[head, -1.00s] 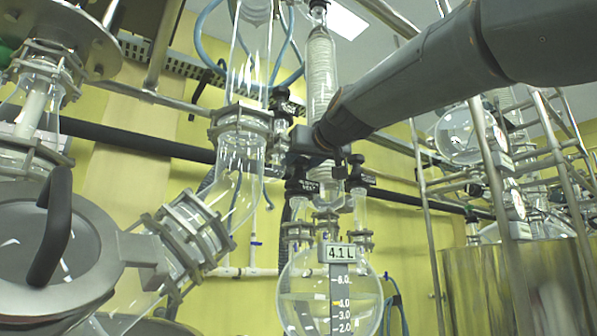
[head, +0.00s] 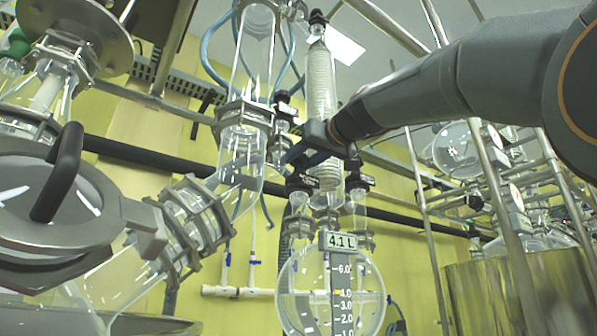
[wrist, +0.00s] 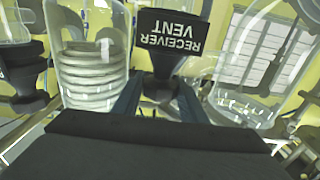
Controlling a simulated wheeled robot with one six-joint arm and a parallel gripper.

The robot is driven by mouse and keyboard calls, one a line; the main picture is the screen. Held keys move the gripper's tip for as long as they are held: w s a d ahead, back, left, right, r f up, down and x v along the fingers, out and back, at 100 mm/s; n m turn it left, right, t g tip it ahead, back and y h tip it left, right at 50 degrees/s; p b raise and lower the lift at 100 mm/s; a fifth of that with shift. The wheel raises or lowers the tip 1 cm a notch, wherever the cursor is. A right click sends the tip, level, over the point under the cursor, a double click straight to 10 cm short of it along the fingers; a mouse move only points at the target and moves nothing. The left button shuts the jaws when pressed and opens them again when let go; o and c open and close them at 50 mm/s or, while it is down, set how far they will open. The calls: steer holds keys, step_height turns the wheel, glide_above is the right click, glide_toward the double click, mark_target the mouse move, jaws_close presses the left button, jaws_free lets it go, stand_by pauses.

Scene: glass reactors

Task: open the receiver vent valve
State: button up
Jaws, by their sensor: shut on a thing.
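The receiver vent valve shows in the wrist view as a black label plate (wrist: 172,42) reading "RECEIVER VENT" upside down, with a dark stem below it. My gripper (wrist: 158,98) is shut on this valve, one finger on each side. In the head view my gripper (head: 296,153) reaches in from the right, just above a black labelled fitting (head: 302,181) over the round receiver flask (head: 330,292). The flask's display reads 4.1 L. The grip itself is small and partly hidden by my gripper body in the head view.
A coiled glass condenser (head: 321,80) stands right behind my gripper. A second black fitting (head: 358,181) is close on the right. A clamped glass column (head: 252,60) is on the left. Metal frame poles (head: 423,230) and a steel vessel (head: 515,295) stand at right.

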steer(key=n+g+y, duration=0.1)
steer(key=n+g+y+b, duration=0.1)
steer(key=shift+w+d+y, duration=0.1)
steer(key=shift+d+y, duration=0.1)
steer(key=shift+y, duration=0.2)
steer(key=shift+r+n+g+y+p, duration=0.1)
steer(key=shift+n+g+y+p, duration=0.2)
steer(key=shift+n+g+y, duration=0.8)
steer(key=shift+s+a+n+g+y+p, duration=0.1)
steer(key=shift+n+g+y+p, duration=0.25)
steer(key=shift+g, duration=0.3)
steer(key=shift+s+a+n+g+y+p, duration=0.15)
steer(key=shift+n+g+p, duration=0.15)
steer(key=shift+n+g, duration=0.25)
steer(key=shift+d, duration=0.1)
steer(key=o, duration=0.9)
steer(key=shift+c, duration=0.2)
steer(key=shift+m+b, duration=0.3)
